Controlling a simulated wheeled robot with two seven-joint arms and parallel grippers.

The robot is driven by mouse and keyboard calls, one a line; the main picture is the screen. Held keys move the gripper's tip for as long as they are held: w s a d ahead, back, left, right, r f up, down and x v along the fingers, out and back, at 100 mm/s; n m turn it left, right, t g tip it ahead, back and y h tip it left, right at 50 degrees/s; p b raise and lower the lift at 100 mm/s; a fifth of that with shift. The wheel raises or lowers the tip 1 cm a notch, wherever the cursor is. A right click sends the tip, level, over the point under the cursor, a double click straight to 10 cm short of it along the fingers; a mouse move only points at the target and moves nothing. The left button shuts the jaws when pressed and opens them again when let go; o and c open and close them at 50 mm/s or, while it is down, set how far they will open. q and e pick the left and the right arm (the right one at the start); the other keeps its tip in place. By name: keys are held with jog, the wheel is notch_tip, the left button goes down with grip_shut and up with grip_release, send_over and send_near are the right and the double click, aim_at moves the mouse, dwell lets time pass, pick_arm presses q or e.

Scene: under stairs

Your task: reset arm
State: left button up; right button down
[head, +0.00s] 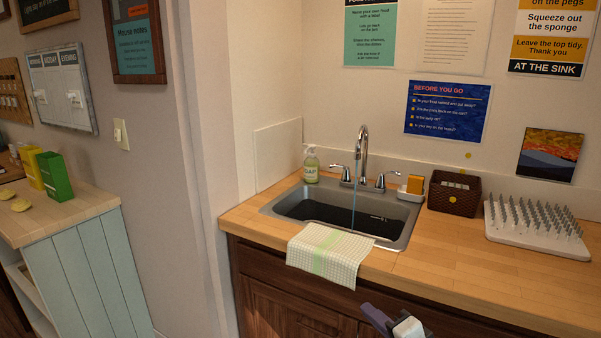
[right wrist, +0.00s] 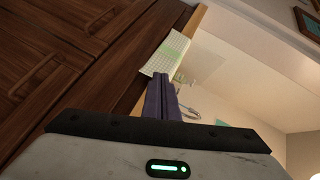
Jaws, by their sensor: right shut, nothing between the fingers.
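My right gripper (head: 378,320) shows at the bottom of the head view, in front of the dark wooden cabinet and below the counter edge. In the right wrist view its purple fingers (right wrist: 163,95) are together with nothing between them. My left gripper is in neither view.
A sink (head: 395,243) with a running tap (head: 362,150) is set in the wooden counter (head: 450,262). A checked towel (head: 330,255) hangs over its front edge. A soap bottle (head: 311,165), a sponge holder (head: 411,190), a brown basket (head: 454,194) and a peg rack (head: 535,228) stand around it.

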jog(key=s+f+n+g+h, duration=0.1)
jog(key=s+f+n+g, duration=0.1)
jog(key=s+f+n, duration=0.2)
jog(key=s+d+f+n+g+h, duration=0.1)
jog(key=s+f+n, duration=0.3)
jog(key=s+f, duration=0.6)
jog(key=s+f+n+g+h, duration=0.1)
jog(key=s+f+n, duration=0.3)
jog(key=s, duration=1.6)
notch_tip(320, 180, down, 4)
jog(key=shift+d+f+g, duration=0.1)
jog(key=shift+d+g, duration=0.05)
jog(key=shift+g, duration=0.65)
jog(key=shift+w+r, duration=0.1)
jog(key=shift+r, duration=0.25)
